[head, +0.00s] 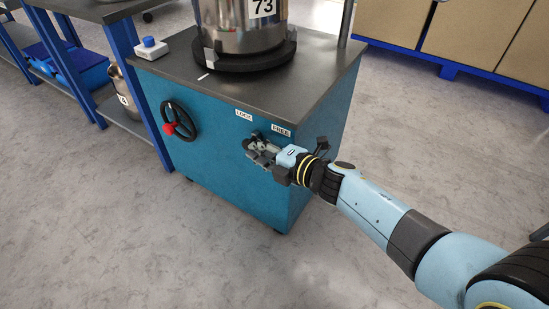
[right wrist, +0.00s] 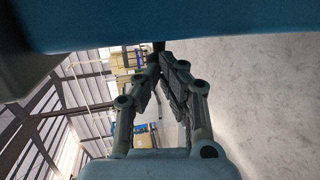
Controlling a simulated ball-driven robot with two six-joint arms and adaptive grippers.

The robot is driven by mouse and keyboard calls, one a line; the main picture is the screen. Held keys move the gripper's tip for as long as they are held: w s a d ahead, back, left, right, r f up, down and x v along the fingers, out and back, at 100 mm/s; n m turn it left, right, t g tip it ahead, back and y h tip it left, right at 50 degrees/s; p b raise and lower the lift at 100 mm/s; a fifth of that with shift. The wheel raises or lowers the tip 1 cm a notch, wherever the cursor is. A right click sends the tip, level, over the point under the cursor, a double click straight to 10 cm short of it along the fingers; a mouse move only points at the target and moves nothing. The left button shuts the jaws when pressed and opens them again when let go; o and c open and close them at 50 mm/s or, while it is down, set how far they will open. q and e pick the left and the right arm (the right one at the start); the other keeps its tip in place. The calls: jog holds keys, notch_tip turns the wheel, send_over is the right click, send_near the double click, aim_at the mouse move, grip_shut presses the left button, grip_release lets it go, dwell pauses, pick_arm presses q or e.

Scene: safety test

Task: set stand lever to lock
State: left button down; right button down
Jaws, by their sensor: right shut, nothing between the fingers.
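The stand is a blue cabinet (head: 225,190) with a dark top, in the middle of the head view. Its front carries a LOCK label (head: 243,115) and, to the right, a FREE label (head: 281,130). My right gripper (head: 252,147) is shut and empty at the front face, just below and between the labels. The lever cannot be told apart from the gripper's dark parts there and is probably hidden by it. In the right wrist view the fingers (right wrist: 160,60) meet just under a blue surface (right wrist: 180,22); contact cannot be told. My left gripper is not in view.
A metal vessel (head: 236,30) marked 73 and a white box with a blue button (head: 150,48) stand on top. A blue-framed bench is at left; floor (head: 400,130) is clear at right.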

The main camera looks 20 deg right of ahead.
aim_at(247, 143)
pick_arm(q)
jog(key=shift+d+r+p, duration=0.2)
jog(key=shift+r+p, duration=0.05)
jog(key=shift+p, duration=0.05)
pick_arm(e)
jog(key=shift+w+a+r, duration=0.15)
jog(key=shift+w+a, duration=0.4)
jog(key=shift+w, duration=0.15)
jog(key=shift+w+a+r, duration=0.1)
jog(key=shift+w+a, duration=0.45)
jog(key=shift+w, duration=0.15)
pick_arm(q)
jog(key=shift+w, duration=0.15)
pick_arm(e)
jog(key=shift+w, duration=0.1)
jog(key=shift+r, duration=0.1)
